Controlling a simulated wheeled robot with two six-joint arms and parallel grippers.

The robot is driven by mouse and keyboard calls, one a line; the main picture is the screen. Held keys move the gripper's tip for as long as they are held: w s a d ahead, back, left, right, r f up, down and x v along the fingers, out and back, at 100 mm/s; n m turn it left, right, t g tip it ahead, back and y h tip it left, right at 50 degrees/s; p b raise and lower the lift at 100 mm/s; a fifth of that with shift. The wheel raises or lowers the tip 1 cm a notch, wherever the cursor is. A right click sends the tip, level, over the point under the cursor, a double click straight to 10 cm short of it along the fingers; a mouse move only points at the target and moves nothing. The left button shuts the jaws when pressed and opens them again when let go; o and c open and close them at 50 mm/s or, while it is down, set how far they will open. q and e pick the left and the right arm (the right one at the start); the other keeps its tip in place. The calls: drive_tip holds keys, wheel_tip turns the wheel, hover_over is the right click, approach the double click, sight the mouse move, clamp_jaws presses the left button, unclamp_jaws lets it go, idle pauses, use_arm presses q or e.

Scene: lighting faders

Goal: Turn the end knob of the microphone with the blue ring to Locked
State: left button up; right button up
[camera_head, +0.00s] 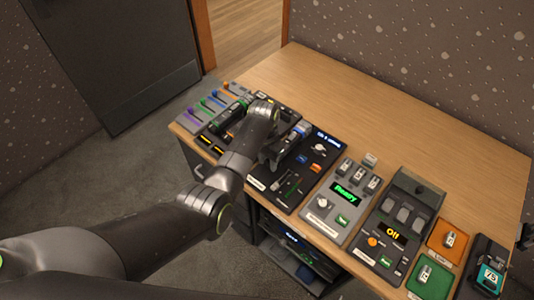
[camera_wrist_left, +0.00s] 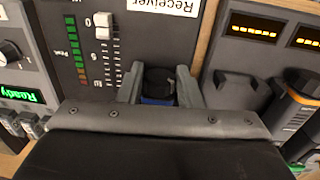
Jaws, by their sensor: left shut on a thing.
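My left gripper (camera_wrist_left: 161,90) is shut on this end, one finger on each side; in the head view the gripper (camera_head: 273,160) is seen from above. The knob's setting marks cannot be read.
A receiver panel (camera_wrist_left: 75,45) with a white slider lies beside the knob. A dark holder (camera_wrist_left: 238,90) and an orange-ringed part (camera_wrist_left: 300,98) stand close on the right in the wrist view. Ready (camera_head: 345,192) and Off (camera_head: 392,232) panels stand to the right. The table's back (camera_head: 400,120) is clear.

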use_arm(q)
drive_tip(key=shift+s+d+r+t+y+p, duration=0.2)
drive_tip(key=shift+t+y+p, duration=0.2)
drive_tip(key=shift+y+p, duration=0.25)
drive_tip(key=shift+f+t+y+p, duration=0.15)
drive_tip(key=shift+t+y+p, duration=0.15)
drive_tip(key=shift+y, duration=0.05)
use_arm(e)
wheel_tip(320, 180, up, 3)
drive_tip(key=shift+f, duration=0.1)
use_arm(q)
drive_tip(key=shift+w, duration=0.1)
drive_tip(key=o, duration=0.7)
